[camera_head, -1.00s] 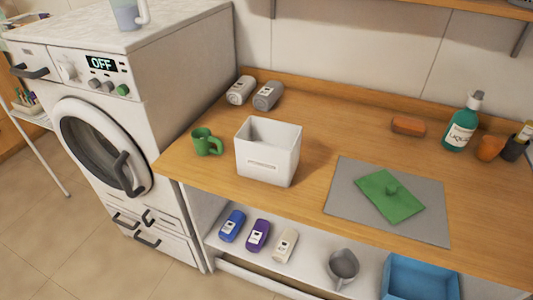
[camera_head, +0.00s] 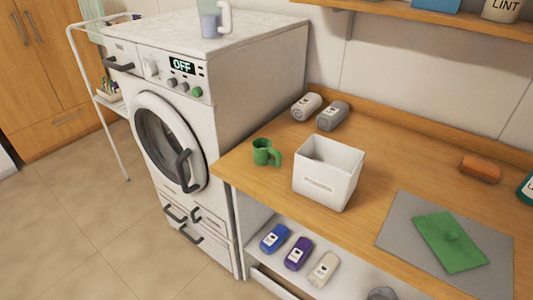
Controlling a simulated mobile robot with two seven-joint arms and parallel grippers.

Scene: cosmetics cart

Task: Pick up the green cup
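The green cup (camera_head: 262,152) stands upright on the wooden counter (camera_head: 400,160), near its left end. Its handle points to the right, toward a white open box (camera_head: 328,172) that stands just beside it. The cup and box look apart. Neither of my grippers shows in the head view.
A washing machine (camera_head: 205,110) with a jug (camera_head: 212,20) on top stands left of the counter. A grey mat (camera_head: 395,240) with a green cloth (camera_head: 450,242) lies at right. Several bottles lie on the shelf below. The floor in front is clear.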

